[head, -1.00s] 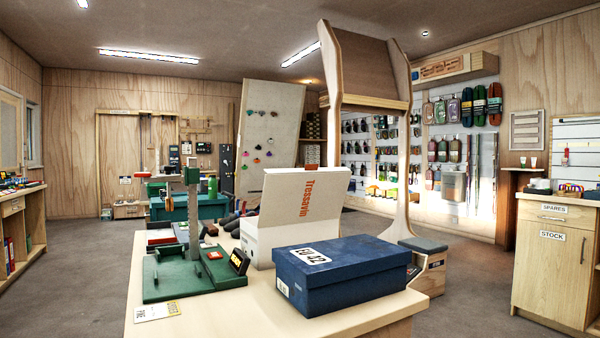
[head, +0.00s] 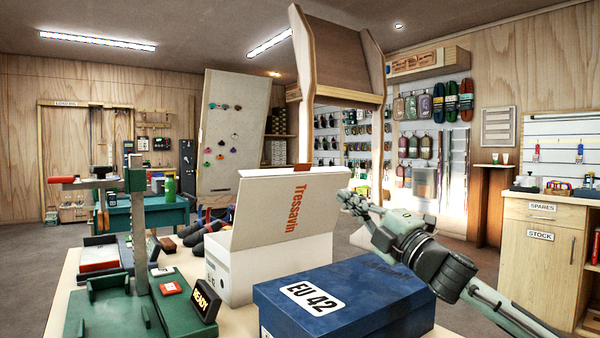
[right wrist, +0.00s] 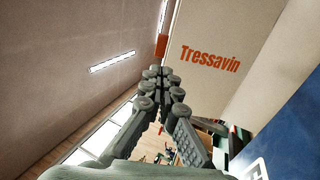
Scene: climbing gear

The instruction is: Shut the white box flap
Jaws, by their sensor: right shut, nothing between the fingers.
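The white box (head: 262,272) stands on the table behind a blue box. Its flap (head: 280,212), marked "Tressavin" in orange, is raised and leans back; the box is open. The flap also shows in the right wrist view (right wrist: 215,85), with its lettering ahead of the fingers. My right gripper (head: 345,196) is shut and empty. It is at the right edge of the flap in the head view, above the blue box; I cannot tell whether it touches the flap. The inside of the white box is hidden. My left gripper is not in view.
The blue box (head: 345,300) marked "EU 42" lies in front of the white box. A green measuring device (head: 135,300) with an upright post and a "READY" sign (head: 205,300) stand to the left. A wooden frame (head: 305,90) rises behind.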

